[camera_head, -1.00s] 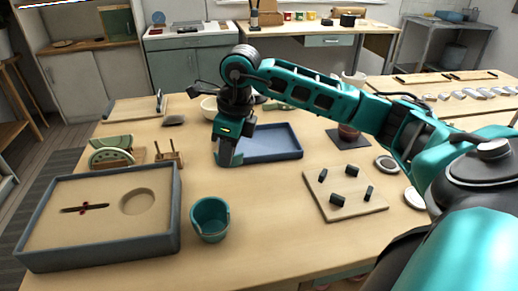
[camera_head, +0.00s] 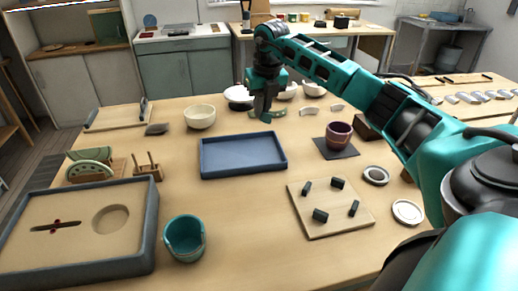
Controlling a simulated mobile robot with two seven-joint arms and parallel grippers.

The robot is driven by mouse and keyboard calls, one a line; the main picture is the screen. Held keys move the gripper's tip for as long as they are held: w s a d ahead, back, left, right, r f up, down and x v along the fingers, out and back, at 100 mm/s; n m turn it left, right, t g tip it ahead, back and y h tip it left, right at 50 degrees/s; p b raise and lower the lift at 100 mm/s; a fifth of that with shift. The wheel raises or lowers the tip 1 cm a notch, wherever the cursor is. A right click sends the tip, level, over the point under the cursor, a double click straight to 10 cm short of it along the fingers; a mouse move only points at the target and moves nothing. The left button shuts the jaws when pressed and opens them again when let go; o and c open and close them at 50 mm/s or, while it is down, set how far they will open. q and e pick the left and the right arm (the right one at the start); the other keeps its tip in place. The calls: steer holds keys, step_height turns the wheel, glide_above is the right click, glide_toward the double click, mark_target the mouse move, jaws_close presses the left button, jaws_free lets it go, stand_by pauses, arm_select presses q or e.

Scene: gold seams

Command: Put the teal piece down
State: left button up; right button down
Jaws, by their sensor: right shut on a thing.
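My right gripper (camera_head: 264,108) is past the far edge of the blue tray, pointing down. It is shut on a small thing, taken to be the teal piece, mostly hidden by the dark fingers. A pale green curved piece (camera_head: 279,112) shows at both sides of the fingertips; I cannot tell whether they touch it. A teal cup (camera_head: 185,240) with a gap in its rim stands at the front, far from the gripper. My left gripper is not in view.
The blue tray (camera_head: 203,160) is empty. Pale curved pieces (camera_head: 308,111) lie right of the gripper; bowls (camera_head: 200,117) stand nearby. A board with dark blocks (camera_head: 330,225), a purple cup (camera_head: 338,135) and a sand box (camera_head: 150,235) surround clear table.

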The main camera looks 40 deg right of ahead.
step_height(320, 180, down, 9)
steer(key=shift+f, duration=0.1)
step_height(320, 180, down, 4)
steer(key=shift+b, duration=0.4)
steer(key=shift+f, duration=0.1)
steer(key=c, duration=1.2)
jaws_free()
